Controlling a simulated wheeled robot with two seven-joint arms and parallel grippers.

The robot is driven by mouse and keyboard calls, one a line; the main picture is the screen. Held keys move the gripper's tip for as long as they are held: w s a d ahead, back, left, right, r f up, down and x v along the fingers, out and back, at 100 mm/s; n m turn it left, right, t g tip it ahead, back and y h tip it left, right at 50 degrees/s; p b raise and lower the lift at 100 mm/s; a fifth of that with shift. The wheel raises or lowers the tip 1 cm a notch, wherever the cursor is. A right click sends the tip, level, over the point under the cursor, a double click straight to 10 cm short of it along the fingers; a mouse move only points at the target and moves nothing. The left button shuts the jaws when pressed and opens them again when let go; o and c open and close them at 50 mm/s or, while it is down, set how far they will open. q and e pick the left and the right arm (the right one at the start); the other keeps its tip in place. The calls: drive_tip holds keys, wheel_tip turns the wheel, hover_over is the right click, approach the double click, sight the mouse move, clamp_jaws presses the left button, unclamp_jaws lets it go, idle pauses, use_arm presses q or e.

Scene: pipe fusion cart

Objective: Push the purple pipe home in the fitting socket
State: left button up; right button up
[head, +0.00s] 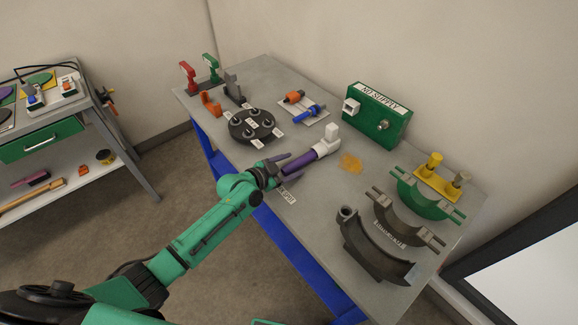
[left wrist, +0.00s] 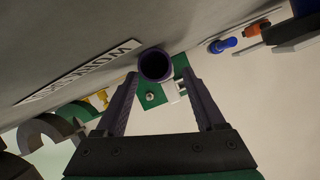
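The purple pipe (head: 300,164) lies on the grey table, its far end at the white fitting (head: 327,144). How deep it sits in the socket cannot be told. My left gripper (head: 288,167) is open at the pipe's near end, one finger to each side. In the left wrist view the pipe's round open end (left wrist: 155,66) faces me near the tips of my left gripper (left wrist: 168,84), closer to the left-hand finger. A gap shows between the pipe and the right-hand finger. My right gripper is not in view.
A black round plate with several pegs (head: 252,125) is left of the pipe. An orange piece (head: 350,163) lies right of the fitting. The green supply box (head: 377,116) stands behind. Curved clamp halves (head: 375,250) fill the right end. The table's blue front edge is under my arm.

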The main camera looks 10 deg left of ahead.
use_arm(q)
drive_tip(key=b+v, duration=0.1)
drive_tip(key=v, duration=1.3)
drive_tip(key=shift+s+r, duration=0.2)
drive_tip(key=shift+s, duration=0.05)
drive_tip(key=shift+a, duration=0.15)
drive_tip(key=s+a+f+n+y, duration=0.1)
drive_tip(key=a+f+n+y, duration=0.15)
drive_tip(key=a+f, duration=0.45)
drive_tip(key=s+a+f+n+y, duration=0.1)
drive_tip(key=a+f+n+y, duration=0.2)
drive_tip(key=f, duration=0.6)
drive_tip(key=s+a+f+n+g+y, duration=0.1)
drive_tip(key=s+a+f+g, duration=0.15)
drive_tip(key=s+f, duration=0.4)
drive_tip(key=s+a+f+n+g+y, duration=0.1)
drive_tip(key=s+a+f+g, duration=0.2)
drive_tip(key=f, duration=0.6)
drive_tip(key=s+d+f+g, duration=0.1)
drive_tip(key=s+f, duration=0.3)
drive_tip(key=s, duration=0.4)
drive_tip(key=s+d+f+n+g, duration=0.1)
drive_tip(key=s+d+f, duration=0.3)
drive_tip(key=s, duration=0.4)
drive_tip(key=s+d+f+g, duration=0.2)
drive_tip(key=s+f, duration=0.2)
drive_tip(key=s, duration=0.4)
drive_tip(key=shift+d+g+y, duration=0.15)
drive_tip(key=shift+g+y, duration=0.2)
